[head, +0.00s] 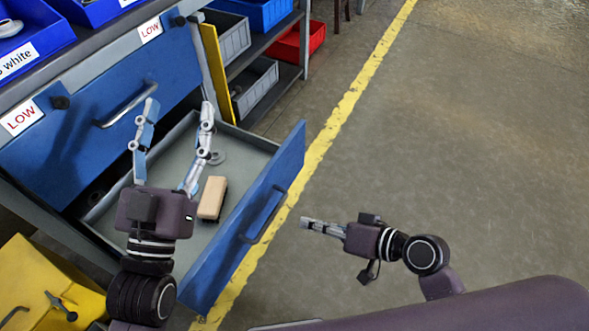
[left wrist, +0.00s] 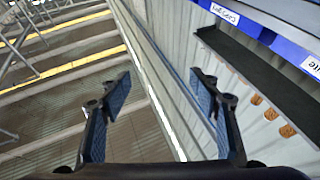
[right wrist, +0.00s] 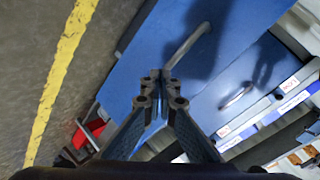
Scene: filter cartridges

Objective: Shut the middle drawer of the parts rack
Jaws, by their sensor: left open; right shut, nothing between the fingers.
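The parts rack has a pulled-out drawer with a blue front (head: 250,225) and a grey handle (head: 262,218), below a shut blue drawer (head: 85,125) marked LOW. In the open drawer lie a tan block (head: 212,197) and a small grey round part (head: 217,158). My left gripper (head: 179,107) is open and empty, above the open drawer in the head view. My right gripper (head: 303,222) is shut and empty, beside the drawer front's outer side. In the right wrist view its fingertips (right wrist: 160,77) appear before the blue front (right wrist: 165,30); contact cannot be told.
A yellow bin (head: 45,285) stands at the lower left. Grey and red bins (head: 297,43) sit on a shelf behind the rack. Blue bins (head: 258,12) are at the top. A yellow floor line (head: 340,112) runs past the drawer; the floor to its right is clear.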

